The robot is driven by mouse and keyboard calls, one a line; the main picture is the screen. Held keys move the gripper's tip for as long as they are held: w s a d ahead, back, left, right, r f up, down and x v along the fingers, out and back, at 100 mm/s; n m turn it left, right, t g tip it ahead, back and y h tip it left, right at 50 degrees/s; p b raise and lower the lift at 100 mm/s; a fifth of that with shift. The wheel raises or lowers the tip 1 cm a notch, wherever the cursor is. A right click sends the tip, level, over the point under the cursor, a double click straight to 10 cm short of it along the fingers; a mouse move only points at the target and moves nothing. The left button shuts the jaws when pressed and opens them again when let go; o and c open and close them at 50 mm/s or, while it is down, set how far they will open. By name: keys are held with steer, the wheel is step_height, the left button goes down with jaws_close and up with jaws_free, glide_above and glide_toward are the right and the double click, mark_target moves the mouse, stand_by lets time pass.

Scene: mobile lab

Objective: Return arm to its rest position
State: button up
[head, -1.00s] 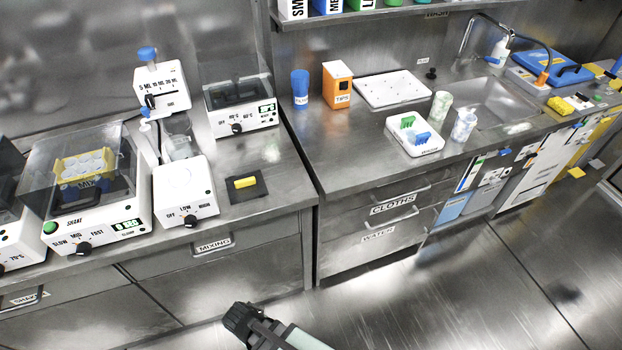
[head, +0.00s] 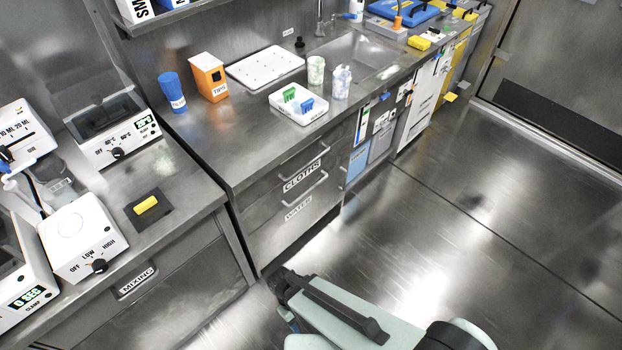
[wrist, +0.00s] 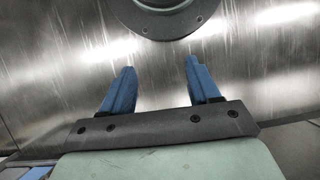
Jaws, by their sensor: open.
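My gripper (wrist: 156,82) shows in the wrist view with its two blue fingers apart and nothing between them. Beyond the fingers are a bare metal surface and a round grey flange with bolts (wrist: 165,15). In the head view my pale green arm (head: 350,318) reaches in from the bottom edge. Its dark end lies over the floor, in front of the drawers and apart from the counter. The fingers are hard to make out there.
The counter (head: 225,140) holds a blue cup (head: 172,92), an orange tips box (head: 209,77), a white perforated board (head: 265,67) and a white tray with clips (head: 285,112). A yellow block (head: 146,205) lies on a dark pad at left. The floor (head: 480,210) at right is clear.

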steer(key=s+d+f+m+g+y, duration=0.1)
steer(key=d+f+m+g+y, duration=0.2)
steer(key=d+m, duration=0.5)
steer(key=shift+s+d, duration=0.15)
steer(key=shift+d, duration=5.65)
steer(key=shift+c, duration=0.3)
